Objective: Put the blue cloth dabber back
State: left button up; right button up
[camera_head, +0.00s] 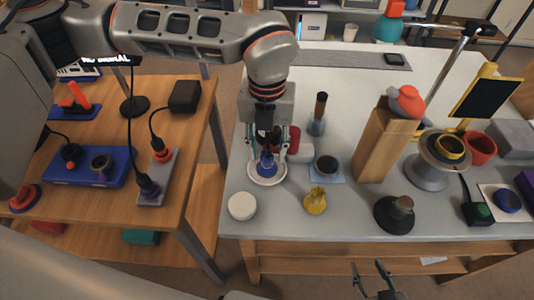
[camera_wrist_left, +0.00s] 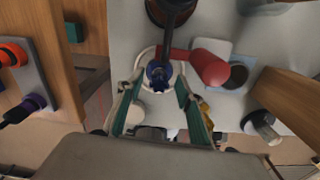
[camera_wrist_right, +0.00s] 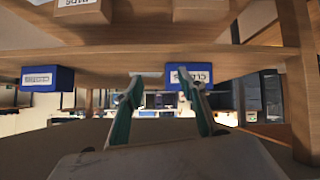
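The blue cloth dabber (camera_head: 267,163) stands in a round white dish (camera_head: 267,180) near the left side of the grey table. My left gripper (camera_head: 271,143) points down just above it, with its teal fingers apart. In the left wrist view the dabber (camera_wrist_left: 158,73) lies ahead between the two spread fingers, and no clear contact with either shows. A yellow cloth-like bundle (camera_head: 315,201) sits to the right of the dish. My right gripper (camera_head: 376,285) is low in front of the table; in the right wrist view its fingers (camera_wrist_right: 162,98) are apart and empty.
A red cylinder (camera_wrist_left: 210,68) lies close behind the dish. A dark cup on a blue mat (camera_head: 326,167), a white puck (camera_head: 242,206), a tall wooden block (camera_head: 380,150) and a black-based item (camera_head: 394,213) stand nearby. The right wrist view shows wooden shelving (camera_wrist_right: 230,60).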

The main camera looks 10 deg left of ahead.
aim_at(267, 153)
pick_arm(q)
notch_tip(267, 153, up, 10)
jog(key=shift+p, duration=0.4)
jog(key=shift+f, duration=0.1)
